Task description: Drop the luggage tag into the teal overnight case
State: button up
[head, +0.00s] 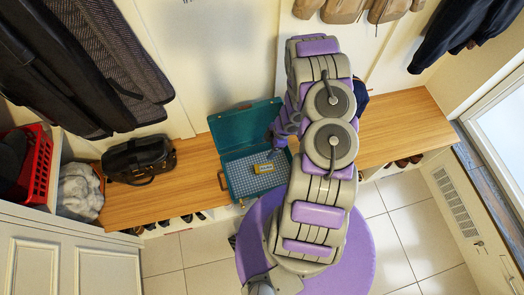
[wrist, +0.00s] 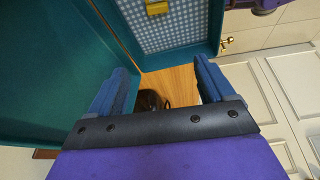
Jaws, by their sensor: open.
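The teal overnight case (head: 225,172) lies open on the wooden bench, lid up against the wall. In the wrist view, its teal lid (wrist: 45,60) fills the left and its blue-and-white checked inside (wrist: 185,25) is at the top. The yellow luggage tag (head: 263,168) lies on the checked lining; it also shows in the wrist view (wrist: 156,7), cut by the top edge. My gripper (head: 274,149) hangs over the case near the lid's right side. In the wrist view my gripper (wrist: 162,72) has its blue fingers wide apart with nothing held, apart from the tag.
A black bag (head: 138,159) sits on the bench (head: 195,165) left of the case. A grey garment (head: 105,60) hangs at left and dark clothes (head: 465,35) at right. A red basket (head: 35,165) stands at far left. Shoes (head: 405,161) sit under the bench. Bench between bag and case is clear.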

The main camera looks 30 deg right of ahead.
jog(key=p+v, duration=0.1)
jog(key=v, duration=0.6)
jog(key=shift+s+r, duration=0.1)
jog(key=shift+s, duration=0.05)
dwell(0.3)
